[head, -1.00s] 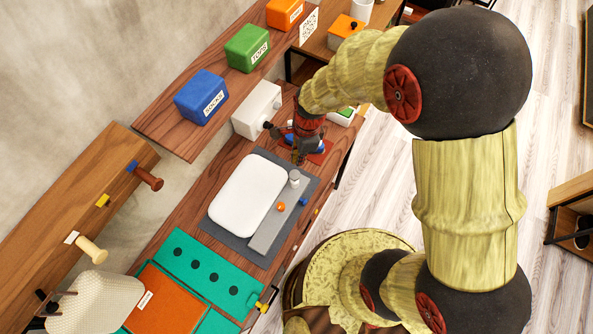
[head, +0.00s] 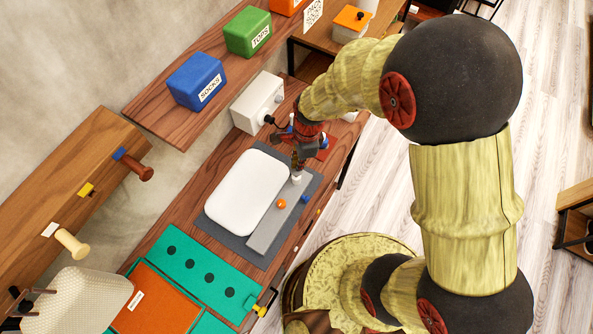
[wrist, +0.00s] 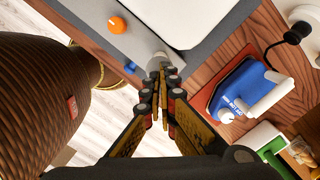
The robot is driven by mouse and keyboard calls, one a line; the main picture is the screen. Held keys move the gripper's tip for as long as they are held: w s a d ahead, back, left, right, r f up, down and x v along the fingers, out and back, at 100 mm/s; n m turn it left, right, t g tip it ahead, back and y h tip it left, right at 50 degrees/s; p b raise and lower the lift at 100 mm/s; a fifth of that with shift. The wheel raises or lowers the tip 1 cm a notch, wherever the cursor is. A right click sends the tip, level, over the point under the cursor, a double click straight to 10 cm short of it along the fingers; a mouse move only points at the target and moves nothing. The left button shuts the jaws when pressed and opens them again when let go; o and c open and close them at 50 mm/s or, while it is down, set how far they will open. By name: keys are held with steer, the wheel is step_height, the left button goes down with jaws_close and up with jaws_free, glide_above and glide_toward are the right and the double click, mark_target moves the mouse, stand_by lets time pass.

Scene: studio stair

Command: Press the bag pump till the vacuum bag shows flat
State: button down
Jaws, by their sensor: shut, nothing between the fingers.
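The white vacuum bag (head: 243,193) lies on a dark grey mat on the wooden bench. Its top looks smooth with rounded corners; the head view does not show clearly how thick it is. A grey bar (head: 266,229) runs along the bag's right side, with an orange knob (head: 281,204) on it. The pale pump (head: 297,177) stands at the bar's far end and also shows in the wrist view (wrist: 157,61). My gripper (head: 297,165) is shut and empty, with its fingertips (wrist: 162,72) right at the pump; I cannot tell whether they touch it.
A blue iron (wrist: 240,95) on a red pad lies beyond my gripper. A white box (head: 258,102) stands at the wall side. Green and orange folding boards (head: 160,300) lie nearer. A wicker basket (wrist: 40,90) stands beside the bench.

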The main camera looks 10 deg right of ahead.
stand_by(0.3)
steer(key=shift+f+b, duration=1.15)
steer(key=shift+f, duration=1)
steer(key=shift+d+r, duration=0.2)
steer(key=shift+d, duration=0.1)
steer(key=shift+w+d+r+p, duration=0.1)
steer(key=shift+d+r+p, duration=0.2)
steer(key=shift+d, duration=0.35)
steer(key=shift+d+r+p, duration=0.1)
steer(key=shift+d+p, duration=0.3)
steer(key=shift+d, duration=0.2)
step_height(320, 180, up, 12)
steer(key=d, duration=0.1)
